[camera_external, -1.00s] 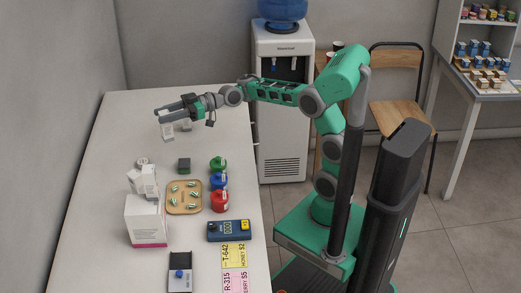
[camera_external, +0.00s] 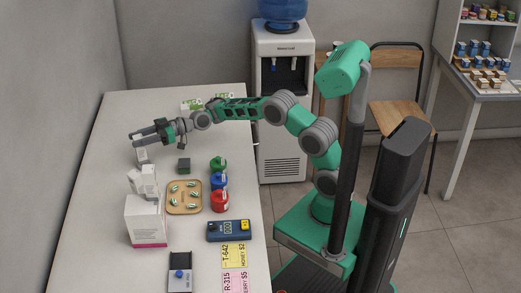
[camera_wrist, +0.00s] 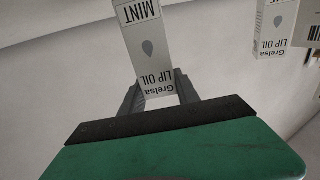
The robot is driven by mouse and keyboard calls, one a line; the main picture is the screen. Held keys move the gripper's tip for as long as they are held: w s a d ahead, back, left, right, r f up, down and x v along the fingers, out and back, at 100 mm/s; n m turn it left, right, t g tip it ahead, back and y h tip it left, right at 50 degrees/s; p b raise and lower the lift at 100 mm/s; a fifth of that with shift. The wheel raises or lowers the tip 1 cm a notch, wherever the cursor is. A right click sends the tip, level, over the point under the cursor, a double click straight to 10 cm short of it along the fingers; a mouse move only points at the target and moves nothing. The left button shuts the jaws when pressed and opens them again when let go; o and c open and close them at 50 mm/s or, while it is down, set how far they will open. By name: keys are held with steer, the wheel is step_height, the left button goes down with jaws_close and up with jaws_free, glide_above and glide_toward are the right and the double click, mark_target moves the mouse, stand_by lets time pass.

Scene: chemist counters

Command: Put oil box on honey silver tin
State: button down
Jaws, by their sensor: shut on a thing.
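My gripper (camera_external: 134,142) is shut on a white lip oil box labelled MINT (camera_wrist: 147,48). In the wrist view the box stands out between the two fingers (camera_wrist: 160,88), its print upside down. In the outside view the box (camera_external: 142,156) hangs below the fingers at the left side of the counter. A small round silver tin stood at this spot in the earlier frame; the box and gripper now hide most or all of it. I cannot tell whether the box touches it, and no honey label is readable.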

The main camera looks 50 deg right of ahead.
steer(key=shift+f+b, duration=0.25)
steer(key=shift+b, duration=0.05)
steer(key=c, duration=0.9)
jaws_free()
steer(key=shift+r+p, duration=0.25)
steer(key=shift+p, duration=0.05)
steer(key=shift+d+f, duration=0.1)
steer(key=shift+d, duration=0.25)
steer(key=b+v, duration=0.1)
steer(key=v, duration=1)
steer(key=shift+s+d, duration=0.2)
